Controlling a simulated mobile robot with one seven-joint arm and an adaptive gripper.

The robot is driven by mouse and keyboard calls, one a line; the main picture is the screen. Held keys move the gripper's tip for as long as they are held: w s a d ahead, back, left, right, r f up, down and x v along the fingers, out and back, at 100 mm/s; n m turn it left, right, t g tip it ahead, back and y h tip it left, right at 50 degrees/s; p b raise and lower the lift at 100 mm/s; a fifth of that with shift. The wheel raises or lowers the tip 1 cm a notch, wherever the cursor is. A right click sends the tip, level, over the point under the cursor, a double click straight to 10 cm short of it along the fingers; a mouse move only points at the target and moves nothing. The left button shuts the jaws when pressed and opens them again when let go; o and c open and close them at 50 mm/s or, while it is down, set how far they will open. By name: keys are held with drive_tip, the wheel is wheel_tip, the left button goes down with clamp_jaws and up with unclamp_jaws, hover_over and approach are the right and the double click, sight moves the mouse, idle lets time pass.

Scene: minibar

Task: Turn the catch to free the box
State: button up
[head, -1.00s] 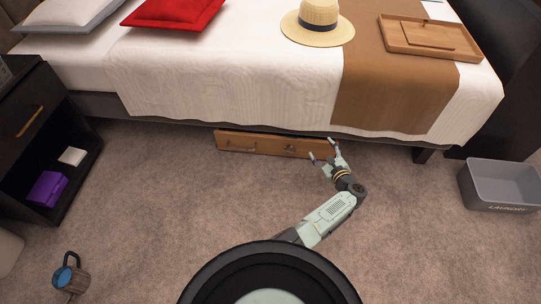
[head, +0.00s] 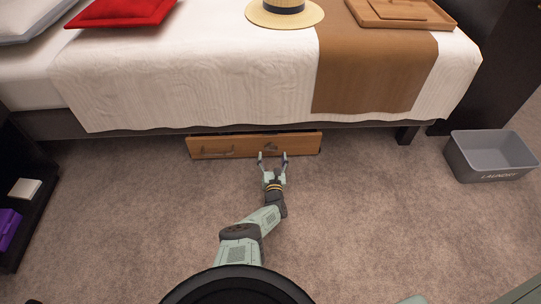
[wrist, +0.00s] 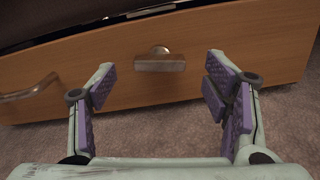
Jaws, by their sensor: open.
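The wooden box (head: 235,150) sits under the bed's edge with its front panel facing me. In the wrist view its front (wrist: 215,85) fills the upper part. The catch (wrist: 160,62), a small block on a round metal pivot, lies level across the front; it is small in the head view (head: 270,148). A metal bar handle (wrist: 30,90) is to its left. My gripper (head: 272,157) is open and empty, its fingers pointing at the box front. In the wrist view the catch lies between and beyond the two fingers (wrist: 158,85). I see no contact with the catch.
The bed (head: 190,75) overhangs the box, and a dark bed leg (head: 407,134) stands to its right. A grey laundry bin (head: 490,157) is at the right. A dark nightstand (head: 28,215) is at the left. The carpet between is clear.

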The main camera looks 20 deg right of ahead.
sight(272, 150)
drive_tip(key=shift+b+x, duration=1)
drive_tip(key=shift+x, duration=1.15)
drive_tip(key=c, duration=1.2)
drive_tip(key=shift+o, duration=0.2)
